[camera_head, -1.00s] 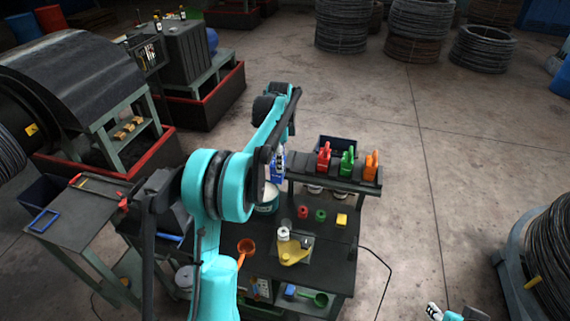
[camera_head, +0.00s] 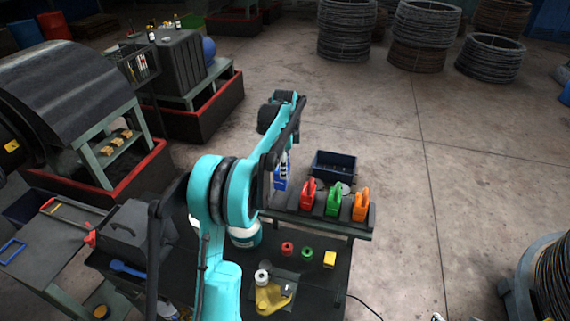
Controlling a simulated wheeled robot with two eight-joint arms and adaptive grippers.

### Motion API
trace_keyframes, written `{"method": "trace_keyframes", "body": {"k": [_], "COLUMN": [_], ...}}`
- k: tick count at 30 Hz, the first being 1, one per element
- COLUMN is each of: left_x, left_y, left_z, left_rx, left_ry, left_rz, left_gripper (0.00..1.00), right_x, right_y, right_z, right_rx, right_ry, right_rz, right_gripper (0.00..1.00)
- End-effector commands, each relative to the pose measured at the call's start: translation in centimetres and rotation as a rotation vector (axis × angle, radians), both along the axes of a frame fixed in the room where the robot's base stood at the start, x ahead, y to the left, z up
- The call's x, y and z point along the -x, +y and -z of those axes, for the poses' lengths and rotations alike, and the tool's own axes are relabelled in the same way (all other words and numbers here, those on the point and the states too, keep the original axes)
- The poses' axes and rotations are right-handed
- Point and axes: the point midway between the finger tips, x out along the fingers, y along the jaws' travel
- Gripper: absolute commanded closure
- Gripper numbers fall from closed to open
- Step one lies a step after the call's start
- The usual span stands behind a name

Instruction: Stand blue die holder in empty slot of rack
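The blue die holder (camera_head: 281,179) hangs from my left gripper (camera_head: 286,162), near the left end of the rack (camera_head: 330,226). The fingers are at its top and appear closed on it; the arm partly hides them. Whether its bottom touches the rack is unclear. A red die holder (camera_head: 308,193), a green die holder (camera_head: 334,199) and an orange die holder (camera_head: 360,205) stand in a row on the rack, right of the blue one. The rack's left end is partly hidden by my arm. Only a tiny piece of my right gripper (camera_head: 437,317) shows at the bottom edge.
A dark bin (camera_head: 334,164) stands behind the rack. The bench in front holds a red ring (camera_head: 287,248), a green ring (camera_head: 307,252), a yellow block (camera_head: 329,259) and a yellow fixture (camera_head: 272,297). A white-and-teal tub (camera_head: 245,236) is beside my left arm.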

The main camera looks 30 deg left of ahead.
Motion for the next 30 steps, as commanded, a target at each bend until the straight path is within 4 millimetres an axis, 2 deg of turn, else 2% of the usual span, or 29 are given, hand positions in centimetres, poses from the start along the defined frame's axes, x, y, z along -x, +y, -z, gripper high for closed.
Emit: {"method": "trace_keyframes", "body": {"k": [15, 30], "left_x": [0.0, 0.0], "left_y": [0.0, 0.0], "left_z": [3.9, 4.3], "left_rx": [0.000, 0.000], "left_ry": [0.000, 0.000], "left_rz": [0.000, 0.000], "left_gripper": [0.73, 0.73], "right_x": [0.0, 0.0], "right_y": [0.0, 0.0], "right_z": [2.2, 2.4], "right_rx": [0.000, 0.000], "right_ry": [0.000, 0.000], "right_rz": [0.000, 0.000], "right_gripper": [0.60, 0.60]}}
